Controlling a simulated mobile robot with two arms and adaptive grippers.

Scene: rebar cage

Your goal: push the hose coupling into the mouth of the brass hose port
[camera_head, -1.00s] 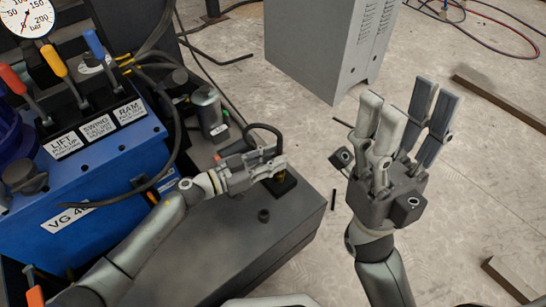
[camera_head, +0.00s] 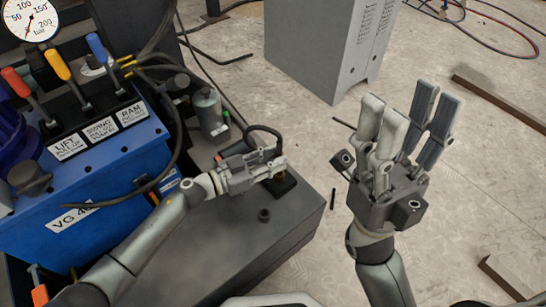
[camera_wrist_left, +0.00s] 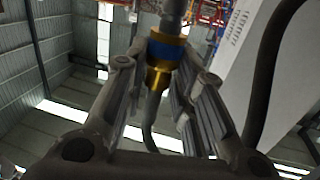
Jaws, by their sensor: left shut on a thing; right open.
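My left gripper (camera_head: 275,168) is shut on the hose coupling at the right end of the dark grey block. In the left wrist view the coupling (camera_wrist_left: 163,55), brass with a blue band, stands between the fingers of that gripper. A black hose (camera_head: 264,129) loops above the gripper. A bit of brass (camera_head: 281,178), apparently the hose port, shows just below the fingertips on a black square base (camera_head: 287,187). The fingers hide its mouth, so I cannot tell whether the coupling is inside it. My right gripper (camera_head: 410,120) is open and empty, pointing up at the right.
The blue lever unit (camera_head: 95,215) with a pressure gauge (camera_head: 30,18) stands at the left. A grey canister (camera_head: 208,112) and a small dark knob (camera_head: 264,215) are near the left arm. A grey cabinet (camera_head: 310,50) stands behind. Steel bars (camera_head: 500,103) lie on the floor at the right.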

